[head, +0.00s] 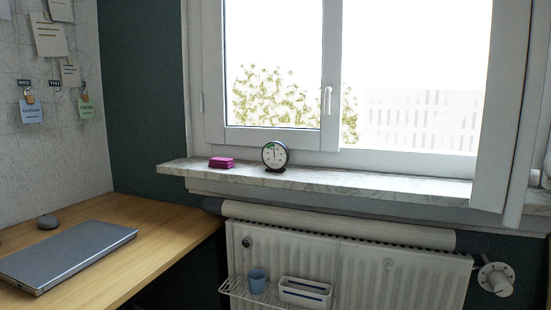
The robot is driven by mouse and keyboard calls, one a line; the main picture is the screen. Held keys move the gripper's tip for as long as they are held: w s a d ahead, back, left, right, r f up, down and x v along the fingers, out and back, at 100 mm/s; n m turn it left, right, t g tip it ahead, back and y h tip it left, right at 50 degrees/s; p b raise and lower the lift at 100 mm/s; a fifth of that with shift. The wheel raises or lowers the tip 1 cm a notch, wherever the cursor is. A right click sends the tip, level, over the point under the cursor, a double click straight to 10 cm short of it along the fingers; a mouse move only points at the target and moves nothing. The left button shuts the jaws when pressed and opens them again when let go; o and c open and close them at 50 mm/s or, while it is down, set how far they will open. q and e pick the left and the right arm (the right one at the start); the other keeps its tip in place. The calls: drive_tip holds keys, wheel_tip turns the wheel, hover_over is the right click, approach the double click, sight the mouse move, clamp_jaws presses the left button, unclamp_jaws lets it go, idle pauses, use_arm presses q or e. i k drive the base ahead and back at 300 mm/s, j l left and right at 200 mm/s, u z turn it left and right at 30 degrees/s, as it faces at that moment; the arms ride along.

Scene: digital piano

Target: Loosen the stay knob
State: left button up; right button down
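No part is clearly recognisable as the stay knob. A small dark piece (534,177) shows at the far right, beside the white upright window frame (497,110) and above the sill; it is too small and cut off to tell what it is. The window handle (327,100) is white and points down on the middle upright. Neither of my grippers is in view.
The marble sill (370,183) holds a pink stack (221,162) and a round dial (275,155). Below is a radiator (345,260) with a white valve (496,278) and a rack holding a blue cup (257,280). A desk (165,235) bears a closed laptop (70,255).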

sight(534, 178)
drive_tip(key=k+l+z, duration=0.15)
drive_tip(key=z, duration=1.05)
